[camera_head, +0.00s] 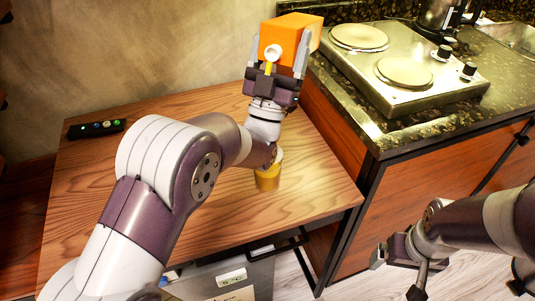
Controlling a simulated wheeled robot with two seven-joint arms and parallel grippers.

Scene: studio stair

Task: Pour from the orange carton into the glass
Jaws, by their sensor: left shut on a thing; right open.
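The orange carton (292,38) is held high above the far right part of the wooden table. It is tipped over, with its round white cap or spout facing me. My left gripper (278,48) is shut on the carton, one finger on each side. A small yellow streak shows just below the spout; I cannot tell if it is liquid. The glass (267,181), with yellow-orange contents, stands upright on the table below, its upper part partly hidden by my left arm. My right gripper (397,276) is open and empty at the lower right, over the floor.
The wooden table (95,190) is mostly clear, with a dark remote-like strip (97,128) at its far left. A stone counter (400,128) with a two-plate hob (405,70) stands to the right, higher than the table. A grey bin-like box (235,278) is under the front edge.

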